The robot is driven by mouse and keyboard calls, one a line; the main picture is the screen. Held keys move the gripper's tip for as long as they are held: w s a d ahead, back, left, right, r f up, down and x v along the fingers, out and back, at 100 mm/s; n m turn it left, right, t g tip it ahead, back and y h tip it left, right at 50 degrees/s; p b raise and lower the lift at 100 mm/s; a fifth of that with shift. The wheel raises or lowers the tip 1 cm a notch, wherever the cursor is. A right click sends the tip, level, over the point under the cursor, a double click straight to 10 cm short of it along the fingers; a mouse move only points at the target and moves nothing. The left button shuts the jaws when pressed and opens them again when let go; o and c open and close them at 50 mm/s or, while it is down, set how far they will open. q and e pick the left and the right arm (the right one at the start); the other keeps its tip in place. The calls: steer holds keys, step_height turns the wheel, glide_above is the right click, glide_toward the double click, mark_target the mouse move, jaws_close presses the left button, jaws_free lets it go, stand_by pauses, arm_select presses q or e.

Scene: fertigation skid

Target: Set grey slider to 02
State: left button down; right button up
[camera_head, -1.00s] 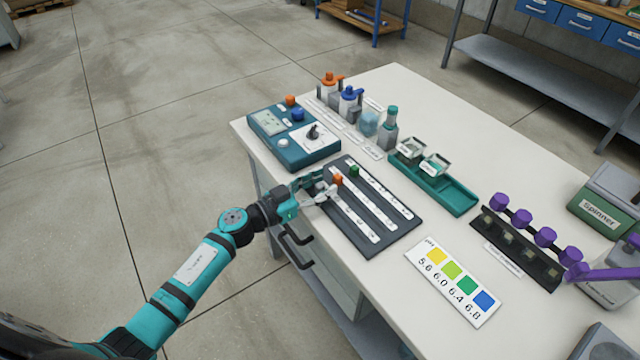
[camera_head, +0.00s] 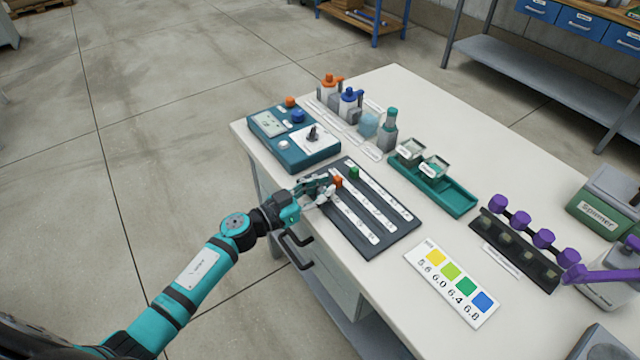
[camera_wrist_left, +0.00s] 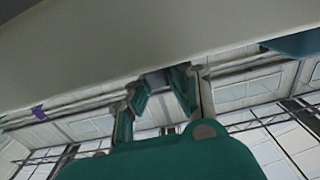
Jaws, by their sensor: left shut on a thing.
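The dark slider board (camera_head: 398,243) lies flat near the left edge of the bench. It has three pale tracks with small printed marks, too small to read. An orange slider (camera_head: 338,181) and a green slider (camera_head: 354,172) sit near the far ends of the middle and right tracks. My left gripper (camera_head: 325,195) reaches in from the left, at the far part of the left track, shut on the grey slider, which its fingers mostly hide. In the left wrist view, the fingers (camera_wrist_left: 163,88) stand against a pale surface; the slider is not clear there.
A teal control box (camera_head: 295,155) with knobs stands just beyond the board. A teal tray (camera_head: 450,194), bottles (camera_head: 389,130) and a colour chart (camera_head: 455,285) lie to the right. A black handle (camera_head: 297,250) sticks out below the bench edge under my gripper.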

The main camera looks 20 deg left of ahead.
mark_target(339, 218)
arm_select(q)
steer(key=s+d+p, duration=0.1)
steer(key=s+d, duration=0.1)
steer(key=s+d+p, duration=0.2)
steer(key=d, duration=0.1)
steer(key=shift+s+d+r, duration=0.1)
steer(key=shift+d+r, duration=0.05)
steer(key=shift+d, duration=0.05)
steer(key=shift+s+d, duration=0.15)
steer(key=c, duration=1.2)
jaws_free()
steer(key=shift+s+a+f, duration=0.15)
steer(key=shift+a+f, duration=0.05)
steer(key=v, duration=1.1)
steer(key=shift+s+a, duration=0.2)
